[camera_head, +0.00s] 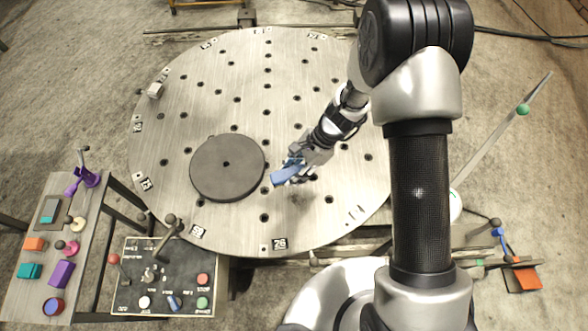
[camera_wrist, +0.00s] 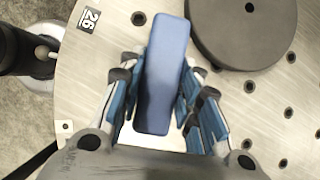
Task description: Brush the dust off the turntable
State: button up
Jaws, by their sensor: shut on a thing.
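The turntable (camera_head: 215,70) is a large round metal plate with rows of dark holes and number labels along its rim. It also shows in the wrist view (camera_wrist: 230,135). My gripper (camera_head: 294,168) is shut on a blue block (camera_wrist: 165,70), perhaps a brush; no bristles show. The blue block also shows in the head view (camera_head: 286,175), low over the plate, right of a dark grey disc (camera_head: 228,168). I cannot tell whether it touches the plate. The fingers grip it from both sides in the wrist view. No dust stands out clearly.
The dark disc (camera_wrist: 250,30) lies flat on the plate. A small pale block (camera_head: 155,90) sits at the plate's left rim. A control panel (camera_head: 140,272) with knobs stands at the front left, beside a side table (camera_head: 25,300) with coloured pieces. The plate's far part is mostly clear.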

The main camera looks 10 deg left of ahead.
jog(key=f+b, duration=0.3)
jog(key=f, duration=0.2)
jog(key=shift+a+b, duration=0.2)
jog(key=shift+b, duration=0.2)
jog(key=shift+w+d, duration=0.1)
